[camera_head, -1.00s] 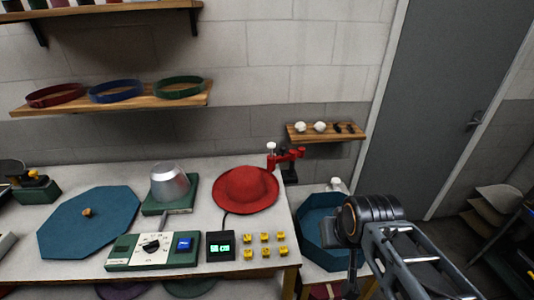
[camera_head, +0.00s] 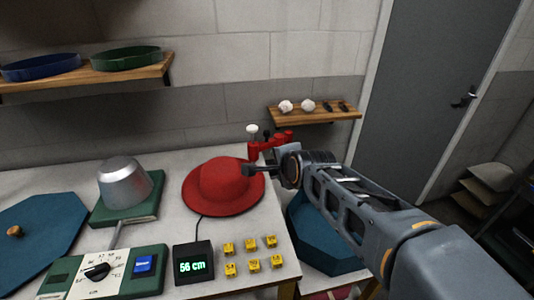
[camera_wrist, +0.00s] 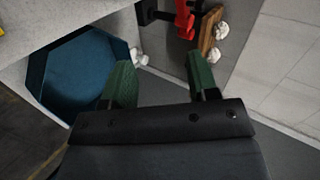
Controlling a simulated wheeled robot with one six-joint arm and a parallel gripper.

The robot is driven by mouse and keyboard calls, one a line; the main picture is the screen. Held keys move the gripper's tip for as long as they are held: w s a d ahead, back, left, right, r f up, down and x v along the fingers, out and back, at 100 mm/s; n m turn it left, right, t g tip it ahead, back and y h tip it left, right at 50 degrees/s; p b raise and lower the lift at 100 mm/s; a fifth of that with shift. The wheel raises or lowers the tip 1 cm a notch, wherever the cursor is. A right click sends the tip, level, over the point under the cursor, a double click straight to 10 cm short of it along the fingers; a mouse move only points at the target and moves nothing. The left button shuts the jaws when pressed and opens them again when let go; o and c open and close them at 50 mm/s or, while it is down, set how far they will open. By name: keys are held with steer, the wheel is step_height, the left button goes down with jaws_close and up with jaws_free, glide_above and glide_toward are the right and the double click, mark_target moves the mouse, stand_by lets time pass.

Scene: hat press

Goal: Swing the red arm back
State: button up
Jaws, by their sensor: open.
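The red arm (camera_head: 284,137) stands on a dark post at the back right corner of the table, with a white-topped knob (camera_head: 252,129) at its left end. It reaches left toward the red hat (camera_head: 225,183). In the wrist view part of the red arm (camera_wrist: 184,20) shows at the top, beyond my fingertips. My gripper (camera_head: 250,170) is at the hat's right edge in the picture, in front of and below the red arm. In the wrist view my gripper (camera_wrist: 160,68) has its green fingers apart with nothing between them.
A wall shelf (camera_head: 320,115) with white knobs and dark pieces is behind the red arm. A blue octagonal tray (camera_head: 325,245) is low at the right. The metal block (camera_head: 125,182), control box (camera_head: 103,275), display (camera_head: 193,265) and yellow pieces (camera_head: 250,245) occupy the table.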

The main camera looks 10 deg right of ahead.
steer(key=w+f+m+t+b, duration=0.3)
steer(key=w+f+m+b, duration=0.2)
steer(key=w+m+b, duration=0.3)
steer(key=m+t+h+b, duration=0.2)
steer(key=m+t+b, duration=0.25)
steer(key=m, duration=0.75)
glide_toward(267, 135)
steer(key=shift+m+g, duration=0.25)
steer(key=shift+m, duration=0.05)
steer(key=w, duration=0.3)
steer(key=w+p, duration=0.1)
steer(key=w, duration=0.5)
steer(key=shift+w+d+r, duration=0.15)
steer(key=shift+w+d, duration=0.15)
steer(key=shift+c, duration=0.2)
jaws_close()
